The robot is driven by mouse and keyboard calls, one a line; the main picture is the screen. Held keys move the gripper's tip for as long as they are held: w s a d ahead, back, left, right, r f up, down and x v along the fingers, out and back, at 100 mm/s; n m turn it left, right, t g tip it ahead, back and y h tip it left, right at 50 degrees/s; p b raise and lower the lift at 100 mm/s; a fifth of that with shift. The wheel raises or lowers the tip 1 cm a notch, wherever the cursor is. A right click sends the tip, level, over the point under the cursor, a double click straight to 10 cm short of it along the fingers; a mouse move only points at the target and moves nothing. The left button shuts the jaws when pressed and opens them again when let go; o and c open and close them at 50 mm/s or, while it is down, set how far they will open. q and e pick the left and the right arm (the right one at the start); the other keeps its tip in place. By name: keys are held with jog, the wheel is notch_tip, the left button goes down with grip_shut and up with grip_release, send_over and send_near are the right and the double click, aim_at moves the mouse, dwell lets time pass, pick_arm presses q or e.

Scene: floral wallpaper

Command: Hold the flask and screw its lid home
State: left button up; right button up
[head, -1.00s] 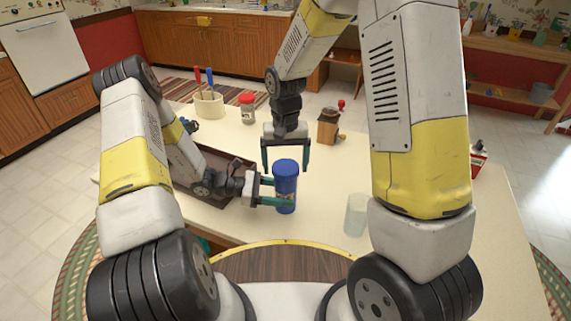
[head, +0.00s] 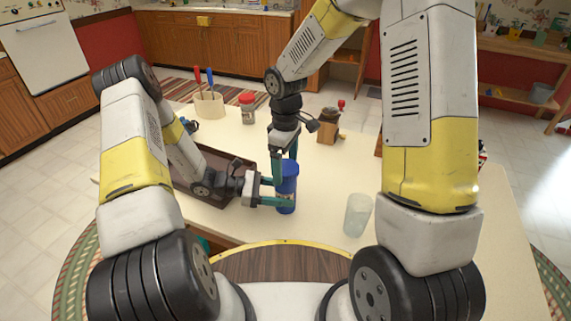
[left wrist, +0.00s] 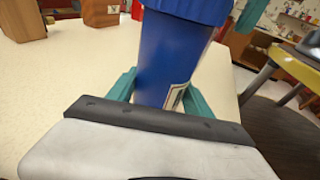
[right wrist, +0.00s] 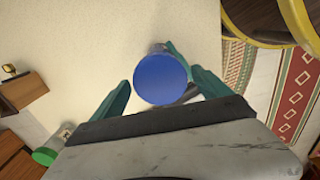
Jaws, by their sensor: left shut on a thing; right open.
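The blue flask (head: 286,199) stands upright on the cream table, with its blue lid (head: 287,169) on top. My left gripper (head: 283,191) is shut on the flask's body from the left. The left wrist view shows the flask (left wrist: 172,62) between the two teal fingers, with the lid (left wrist: 195,8) cut off by the top edge. My right gripper (head: 284,163) points down over the flask, open, with its fingers on either side of the lid. In the right wrist view the round lid top (right wrist: 161,78) lies between the fingers, with gaps visible. The lid's thread is hidden.
A clear tumbler (head: 357,214) stands right of the flask. A brown tray (head: 232,163) lies under my left forearm. Behind are a utensil pot (head: 208,105), a red-lidded jar (head: 247,108) and a coffee grinder (head: 328,127). The table right of the tumbler is clear.

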jog(key=c, duration=1.1)
jog(key=shift+o, duration=0.2)
jog(key=m, duration=1.2)
jog(key=shift+m, duration=0.3)
jog(key=o, duration=1)
jog(key=shift+o, duration=0.2)
